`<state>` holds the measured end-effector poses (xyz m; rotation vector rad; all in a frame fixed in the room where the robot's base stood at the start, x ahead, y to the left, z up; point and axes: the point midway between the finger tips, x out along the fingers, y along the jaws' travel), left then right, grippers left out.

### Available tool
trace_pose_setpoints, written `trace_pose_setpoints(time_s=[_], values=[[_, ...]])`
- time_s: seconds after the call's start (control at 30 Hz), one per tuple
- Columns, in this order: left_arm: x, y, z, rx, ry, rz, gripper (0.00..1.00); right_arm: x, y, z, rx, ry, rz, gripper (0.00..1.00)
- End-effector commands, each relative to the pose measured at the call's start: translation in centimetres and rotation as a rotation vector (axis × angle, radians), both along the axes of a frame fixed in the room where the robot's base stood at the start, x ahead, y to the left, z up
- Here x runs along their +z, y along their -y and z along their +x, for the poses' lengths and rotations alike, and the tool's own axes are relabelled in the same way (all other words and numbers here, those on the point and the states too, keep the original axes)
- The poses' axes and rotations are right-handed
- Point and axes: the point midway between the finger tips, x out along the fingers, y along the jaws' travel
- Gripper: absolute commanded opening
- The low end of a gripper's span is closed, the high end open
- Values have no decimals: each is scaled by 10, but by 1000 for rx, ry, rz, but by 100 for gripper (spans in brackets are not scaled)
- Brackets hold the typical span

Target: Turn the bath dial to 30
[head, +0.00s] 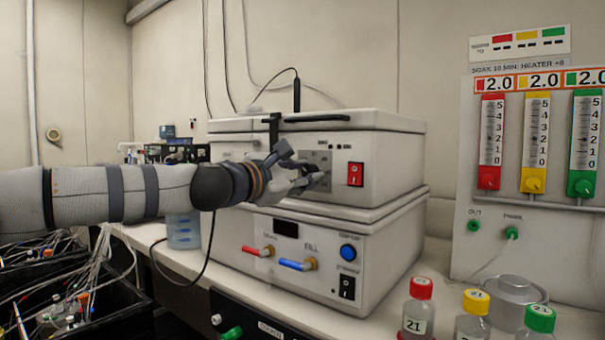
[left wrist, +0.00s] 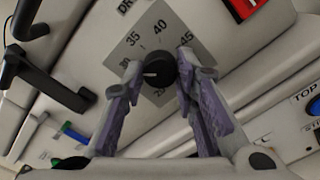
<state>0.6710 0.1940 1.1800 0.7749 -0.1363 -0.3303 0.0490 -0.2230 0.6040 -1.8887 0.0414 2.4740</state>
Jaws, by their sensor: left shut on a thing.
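The bath dial (left wrist: 161,70) is a round black knob on a grey scale plate (left wrist: 150,35) marked 35, 40 and 45, with lower numbers partly hidden. Its white pointer line points left in the left wrist view, below the 35, towards a label that a finger partly covers. My left gripper (left wrist: 160,62) has a finger on each side of the knob and is shut on it. In the head view my left gripper (head: 312,174) is at the front of the upper white bath unit (head: 385,150) and hides most of the dial. My right gripper is not in view.
A red rocker switch (head: 355,174) is right of the dial. Below is a lower unit (head: 385,260) with red and blue valve handles and a blue button (head: 348,252). Capped bottles (head: 418,310) stand at the front right. A gauge panel (head: 520,225) is at right.

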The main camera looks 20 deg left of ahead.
Motion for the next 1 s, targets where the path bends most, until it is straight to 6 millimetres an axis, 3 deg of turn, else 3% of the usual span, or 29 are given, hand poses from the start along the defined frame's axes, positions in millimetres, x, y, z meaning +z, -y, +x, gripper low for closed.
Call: trace_pose_setpoints(time_s=[0.37,0.4,0.47,0.5,0.8,0.87,1.0], values=[[0,0,0,0,1,3,0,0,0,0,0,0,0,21],[0,0,0,0,1,3,31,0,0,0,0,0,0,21],[0,0,0,0,1,3,45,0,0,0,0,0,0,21],[0,0,0,0,1,3,47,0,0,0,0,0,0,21],[1,-2,-3,1,1,2,47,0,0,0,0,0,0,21],[2,-5,-10,1,3,1,47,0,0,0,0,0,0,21],[2,-17,-45,0,4,-1,47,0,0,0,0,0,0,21]])
